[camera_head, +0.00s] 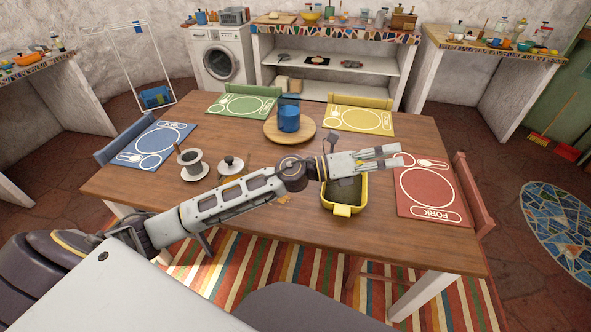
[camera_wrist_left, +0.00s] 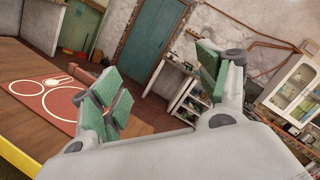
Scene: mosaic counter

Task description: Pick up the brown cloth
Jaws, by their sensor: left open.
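I cannot make out a brown cloth clearly in either view. A small orange-brown patch (camera_head: 284,199) shows on the wooden table (camera_head: 240,232) just below my left forearm; it is too small to tell what it is, and the arm may hide part of it. My left gripper (camera_head: 393,156) is open and empty, stretched across the table above the yellow dish (camera_head: 343,210) and pointing right towards the red placemat (camera_head: 428,185). In the left wrist view its green-padded fingers (camera_wrist_left: 160,85) stand wide apart with nothing between them. My right gripper is not in view.
A white cup (camera_head: 192,166) and a lidded pot (camera_head: 231,166) stand left of centre. Blue, green and yellow placemats lie around. Chairs edge the table.

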